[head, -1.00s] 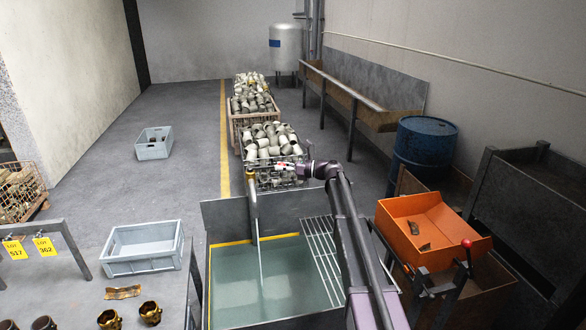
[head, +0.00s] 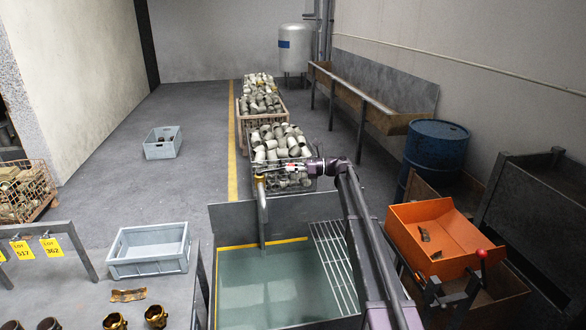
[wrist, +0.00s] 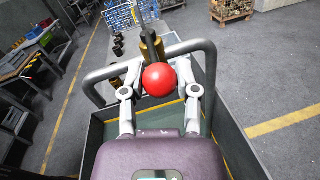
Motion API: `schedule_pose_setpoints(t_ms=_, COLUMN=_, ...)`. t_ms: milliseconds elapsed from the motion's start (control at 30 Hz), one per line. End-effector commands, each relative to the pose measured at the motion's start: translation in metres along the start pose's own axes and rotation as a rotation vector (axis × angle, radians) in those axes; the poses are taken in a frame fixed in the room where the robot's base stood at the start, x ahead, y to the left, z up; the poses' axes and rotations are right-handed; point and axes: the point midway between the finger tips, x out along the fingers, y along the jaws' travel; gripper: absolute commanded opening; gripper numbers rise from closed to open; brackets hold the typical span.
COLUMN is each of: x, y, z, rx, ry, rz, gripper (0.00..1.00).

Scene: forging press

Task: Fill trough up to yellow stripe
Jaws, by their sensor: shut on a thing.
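The trough (head: 230,208) is a grey steel tank holding greenish water (head: 265,285). A yellow stripe (head: 232,247) shows on its back wall, with the water surface at or just below it. A grey standpipe with a brass top (head: 261,190) rises at the back of the trough. No stream from its spout shows now. My gripper (head: 280,169) is beside the brass top. In the wrist view my gripper (wrist: 160,96) is shut on a red ball knob (wrist: 158,80), with brass fitting (wrist: 150,46) just beyond it.
A slatted rack (head: 333,262) spans the trough's right part, under my arm. An orange bin (head: 462,258) and blue drum (head: 436,150) stand right. Mesh crates of metal parts (head: 277,145) stand behind.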

Motion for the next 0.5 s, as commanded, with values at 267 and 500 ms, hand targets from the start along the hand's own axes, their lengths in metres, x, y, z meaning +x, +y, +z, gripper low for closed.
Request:
schedule_pose_setpoints(t_ms=267, x=0.0022, y=-0.0031, z=0.0014, rx=0.000, ry=-0.004, rz=-0.004, gripper=0.70)
schedule_pose_setpoints(t_ms=500, x=0.0051, y=-0.0012, z=0.0008, rx=0.000, ry=-0.002, rz=0.001, gripper=0.76)
